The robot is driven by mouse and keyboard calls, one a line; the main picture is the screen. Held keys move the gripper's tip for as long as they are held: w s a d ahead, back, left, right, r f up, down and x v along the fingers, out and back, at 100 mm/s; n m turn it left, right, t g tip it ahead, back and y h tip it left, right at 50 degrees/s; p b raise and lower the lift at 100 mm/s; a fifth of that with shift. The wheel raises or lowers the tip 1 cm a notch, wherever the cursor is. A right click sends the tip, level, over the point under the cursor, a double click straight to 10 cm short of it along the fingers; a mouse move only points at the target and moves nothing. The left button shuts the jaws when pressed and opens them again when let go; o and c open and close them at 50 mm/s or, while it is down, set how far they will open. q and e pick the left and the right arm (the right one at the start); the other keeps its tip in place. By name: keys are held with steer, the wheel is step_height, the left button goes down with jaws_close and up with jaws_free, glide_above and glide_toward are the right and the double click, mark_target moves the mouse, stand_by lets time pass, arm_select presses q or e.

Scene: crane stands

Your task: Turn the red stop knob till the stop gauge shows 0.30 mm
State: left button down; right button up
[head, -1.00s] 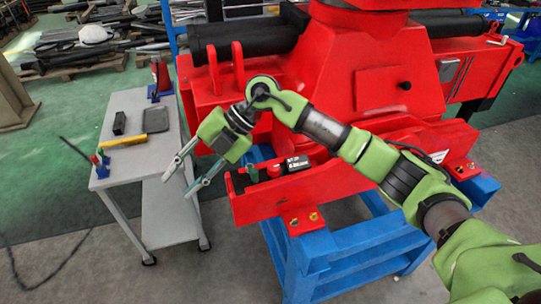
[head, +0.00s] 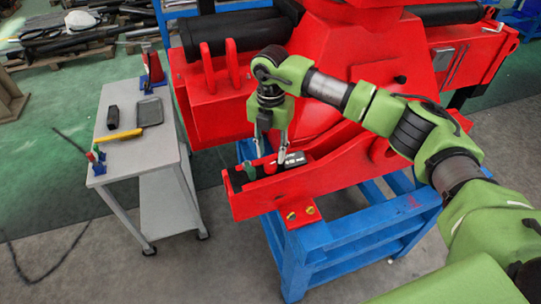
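The red stop knob (head: 270,168) sits low on the red crane part, on the ledge above the blue stand. My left gripper is not in view.
A small green part (head: 249,170) stands just left of the knob. The red ledge (head: 262,205) runs in front. A grey table (head: 150,155) at the left holds a yellow tool (head: 119,135), a dark block (head: 113,117) and a grey tray (head: 149,111).

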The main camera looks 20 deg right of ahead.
mark_target(270, 164)
step_height(270, 164, down, 4)
steer(key=shift+a+r+p, duration=0.1)
steer(key=shift+r+p, duration=0.1)
steer(key=shift+p, duration=0.4)
steer(key=shift+f, duration=0.5)
steer(key=c, duration=0.8)
steer(key=shift+f+n+b, duration=0.15)
steer(key=shift+n+b, duration=0.65)
steer(key=shift+b, duration=0.25)
steer(key=shift+c, duration=0.2)
steer(key=n+b, duration=0.6)
steer(key=b, duration=0.1)
steer(key=shift+n+b, duration=0.4)
steer(key=shift+r+n+b, duration=0.2)
steer(key=shift+n+b, duration=1.15)
steer(key=shift+n, duration=0.35)
